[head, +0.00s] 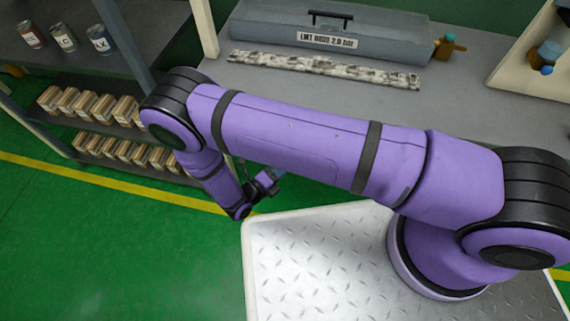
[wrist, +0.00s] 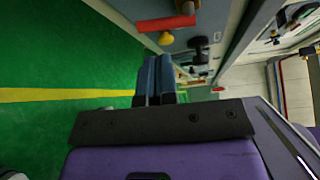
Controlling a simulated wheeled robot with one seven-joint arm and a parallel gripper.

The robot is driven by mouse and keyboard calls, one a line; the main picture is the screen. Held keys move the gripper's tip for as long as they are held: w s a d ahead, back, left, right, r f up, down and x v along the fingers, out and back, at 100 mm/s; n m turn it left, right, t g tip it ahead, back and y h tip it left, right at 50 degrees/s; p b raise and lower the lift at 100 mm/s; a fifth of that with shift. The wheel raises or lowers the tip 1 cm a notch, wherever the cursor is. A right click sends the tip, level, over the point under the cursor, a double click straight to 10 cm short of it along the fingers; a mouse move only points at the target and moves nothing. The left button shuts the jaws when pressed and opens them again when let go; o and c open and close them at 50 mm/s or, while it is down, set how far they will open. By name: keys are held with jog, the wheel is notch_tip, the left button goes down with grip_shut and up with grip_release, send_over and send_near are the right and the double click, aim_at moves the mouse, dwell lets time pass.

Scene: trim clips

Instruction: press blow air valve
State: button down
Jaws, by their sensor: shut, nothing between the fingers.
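My gripper (head: 266,184) is small and partly hidden in the head view, low beyond the forearm and in front of the shelf. In the wrist view its two dark blue fingers (wrist: 157,60) are together, with nothing between them. No part is clearly labelled as the blow air valve. A small brass-coloured fitting with a teal part (head: 447,46) stands on the bench at the right of the grey case. A red cylinder (wrist: 166,23) with a yellow knob (wrist: 166,39) shows just beyond the fingertips in the wrist view; I see no contact.
The grey bench (head: 480,95) holds a long grey case (head: 330,28) and a mottled strip (head: 320,68). Shelves at left hold three cans (head: 65,38) and several boxes (head: 90,103). A blue-knobbed fitting (head: 548,58) is at far right. Green floor at left is clear.

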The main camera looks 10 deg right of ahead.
jog(key=v, duration=0.7)
jog(key=shift+s+a+r, duration=0.15)
jog(key=shift+a, duration=0.05)
jog(key=w+d+r+m+g, duration=0.1)
jog(key=w+r+m+g, duration=0.3)
jog(key=r, duration=0.5)
jog(key=w+d+r+m+g, duration=0.1)
jog(key=w+r+m+g, duration=0.25)
jog(key=r+m, duration=0.45)
jog(key=w+d+r+m+g+y, duration=0.25)
jog(key=d+r+m, duration=0.25)
jog(key=r, duration=0.6)
jog(key=w+d+r+m+g+y, duration=0.1)
jog(key=d+r+m+y, duration=0.4)
jog(key=r, duration=0.6)
jog(key=s+d+r+m+t+y, duration=0.1)
jog(key=s+d+r+m, duration=0.25)
jog(key=d+r, duration=0.3)
jog(key=s+d+r+m+y, duration=0.2)
jog(key=s+d+r+m, duration=0.1)
jog(key=d+r+m, duration=0.4)
jog(key=s+d+r+m+t+y, duration=0.1)
jog(key=s+d+r+m+t, duration=0.1)
jog(key=s+r+m, duration=0.2)
jog(key=s+d+r+m+t+y, duration=0.2)
jog(key=s+d+r+m+t, duration=0.1)
jog(key=s, duration=0.7)
jog(key=shift+d+r+m+t, duration=0.3)
jog(key=shift+r+m, duration=0.15)
jog(key=shift+m, duration=0.4)
